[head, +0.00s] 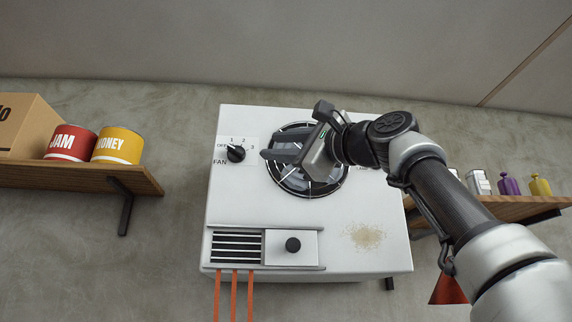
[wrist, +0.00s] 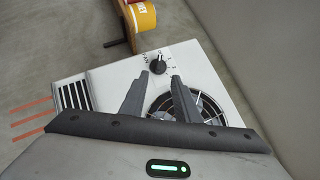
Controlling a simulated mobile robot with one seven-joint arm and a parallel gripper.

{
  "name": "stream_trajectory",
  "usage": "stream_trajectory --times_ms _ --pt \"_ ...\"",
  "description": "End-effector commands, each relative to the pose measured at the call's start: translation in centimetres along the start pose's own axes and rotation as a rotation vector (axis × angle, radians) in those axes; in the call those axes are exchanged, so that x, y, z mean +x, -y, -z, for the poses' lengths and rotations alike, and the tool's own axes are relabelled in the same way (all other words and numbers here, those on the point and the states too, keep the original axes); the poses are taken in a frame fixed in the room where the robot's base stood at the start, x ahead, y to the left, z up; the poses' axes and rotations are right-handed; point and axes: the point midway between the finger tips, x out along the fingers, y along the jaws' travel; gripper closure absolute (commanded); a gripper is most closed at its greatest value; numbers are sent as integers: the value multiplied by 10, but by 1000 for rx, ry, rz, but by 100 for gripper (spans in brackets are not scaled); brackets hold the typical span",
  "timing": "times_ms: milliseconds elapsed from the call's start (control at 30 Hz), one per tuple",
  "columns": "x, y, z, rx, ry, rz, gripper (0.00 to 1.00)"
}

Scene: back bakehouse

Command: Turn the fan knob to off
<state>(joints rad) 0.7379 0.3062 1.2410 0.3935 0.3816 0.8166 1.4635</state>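The fan knob (head: 236,153) is a round black dial at the upper left of a white wall unit, with OFF, 1, 2 and 3 printed around its top and FAN beside it. I cannot tell surely which mark its pointer faces. My gripper (head: 268,154) is in front of the fan grille, to the right of the knob, its fingers pointing left towards it. In the wrist view the knob (wrist: 158,66) lies just beyond the fingertips. The two fingers (wrist: 160,76) are apart with nothing between them. They do not appear to touch the knob.
The white unit (head: 300,253) has a round fan grille (head: 275,171), a slotted vent with orange ribbons (head: 234,290), and a black-knobbed slide (head: 293,245). A left shelf (head: 75,177) holds a box and jam and honey tins; a right shelf (head: 510,207) holds small bottles.

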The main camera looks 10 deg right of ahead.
Motion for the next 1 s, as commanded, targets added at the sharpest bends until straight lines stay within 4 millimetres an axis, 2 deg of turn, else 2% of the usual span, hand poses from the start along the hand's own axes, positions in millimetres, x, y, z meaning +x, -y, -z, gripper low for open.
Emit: stream_trajectory --times_ms 33,200,833,933,1000 --pt "-9 -2 1 -1 -1 2 71" --pt "-20 0 0 0 0 0 71" --pt "-21 0 -1 0 1 -1 71" --pt "-13 -10 -3 -40 -8 -21 71" --pt "3 -31 -7 -126 -25 -59 71"
